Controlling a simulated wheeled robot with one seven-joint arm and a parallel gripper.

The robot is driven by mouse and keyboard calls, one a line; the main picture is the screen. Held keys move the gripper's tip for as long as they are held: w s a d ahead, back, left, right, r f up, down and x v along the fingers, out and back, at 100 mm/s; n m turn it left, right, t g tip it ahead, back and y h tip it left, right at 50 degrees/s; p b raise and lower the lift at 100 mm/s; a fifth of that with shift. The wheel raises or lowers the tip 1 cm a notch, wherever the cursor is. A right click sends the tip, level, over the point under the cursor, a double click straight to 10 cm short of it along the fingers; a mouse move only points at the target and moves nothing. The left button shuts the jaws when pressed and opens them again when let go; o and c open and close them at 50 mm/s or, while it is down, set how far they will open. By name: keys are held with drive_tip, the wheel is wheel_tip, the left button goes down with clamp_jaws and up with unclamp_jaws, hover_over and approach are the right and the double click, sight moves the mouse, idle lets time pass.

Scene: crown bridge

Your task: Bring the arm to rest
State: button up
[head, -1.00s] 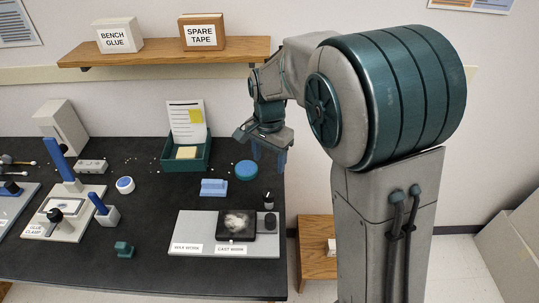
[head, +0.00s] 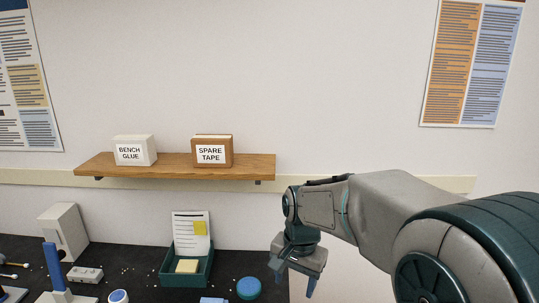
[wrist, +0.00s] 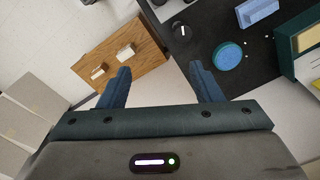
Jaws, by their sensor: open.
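My gripper (head: 294,282) hangs at the right end of the dark bench (head: 140,262) in the head view, fingers pointing down. In the wrist view its two blue fingers (wrist: 160,85) are wide apart with nothing between them. Below them are the bench's edge, the floor and a small wooden stand (wrist: 122,56). My arm reaches in from the lower right of the head view, bent at the wrist.
A round blue disc (head: 249,287) lies on the bench left of my gripper. A green tray (head: 172,276) holds a card and a yellow block. A wall shelf (head: 177,173) carries the bench glue box (head: 135,150) and spare tape box (head: 212,151).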

drive_tip(key=s+d+r+n+t, duration=0.1)
drive_tip(key=s+d+n+t, duration=0.1)
drive_tip(key=s+d+n, duration=0.3)
drive_tip(key=s+d, duration=0.4)
drive_tip(key=s, duration=0.6)
drive_tip(key=shift+d+r+n+h, duration=0.2)
drive_tip(key=shift+r+n+h, duration=0.1)
drive_tip(key=shift+n, duration=0.1)
